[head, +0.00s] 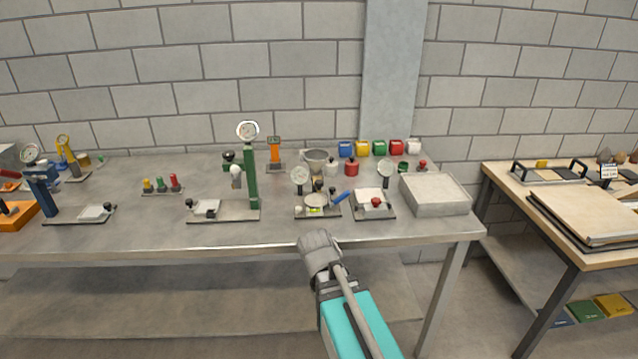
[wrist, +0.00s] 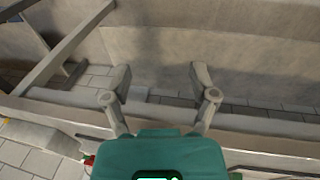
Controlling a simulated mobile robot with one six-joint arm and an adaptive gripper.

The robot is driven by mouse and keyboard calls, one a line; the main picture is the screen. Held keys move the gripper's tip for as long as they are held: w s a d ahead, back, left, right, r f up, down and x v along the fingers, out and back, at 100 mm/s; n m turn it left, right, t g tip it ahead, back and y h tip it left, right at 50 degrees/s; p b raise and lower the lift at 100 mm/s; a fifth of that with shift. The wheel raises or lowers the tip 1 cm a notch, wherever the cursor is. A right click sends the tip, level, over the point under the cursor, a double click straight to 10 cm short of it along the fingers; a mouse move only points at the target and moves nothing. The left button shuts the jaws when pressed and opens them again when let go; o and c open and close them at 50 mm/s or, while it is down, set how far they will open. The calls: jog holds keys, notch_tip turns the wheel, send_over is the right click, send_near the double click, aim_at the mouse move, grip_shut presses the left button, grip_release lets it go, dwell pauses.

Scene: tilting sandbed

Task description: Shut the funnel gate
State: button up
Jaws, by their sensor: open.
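I cannot pick out a funnel or its gate for certain in either view. A grey, open-topped, bowl-like vessel (head: 316,158) stands toward the back of the metal bench (head: 130,228), but I cannot tell whether it is a funnel. My gripper (head: 318,246) is in front of the bench's front edge in the head view, apart from the instruments. In the wrist view my gripper (wrist: 160,75) has its two fingers spread wide with nothing between them.
Several coloured small containers (head: 379,147) line the back. A wooden table (head: 555,225) stands to the right, past a gap.

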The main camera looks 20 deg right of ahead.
jog(key=w+d+r+m+t+h, duration=0.2)
jog(key=w+m+h, duration=0.1)
jog(key=w+h, duration=0.3)
jog(key=m+t+h+b, duration=0.2)
jog(key=m+t+h, duration=0.4)
jog(key=t+h, duration=0.15)
send_near(316, 183)
jog(key=s+a, duration=0.2)
jog(key=shift+d+r+t+y, duration=0.1)
jog(key=shift+r+t+y, duration=0.15)
jog(key=shift+y, duration=0.2)
jog(key=shift+w+d, duration=0.15)
jog(key=x, duration=1.3)
jog(key=shift+w+d, duration=0.2)
jog(key=shift+d, duration=0.05)
jog(key=shift+c, duration=0.2)
grip_shut()
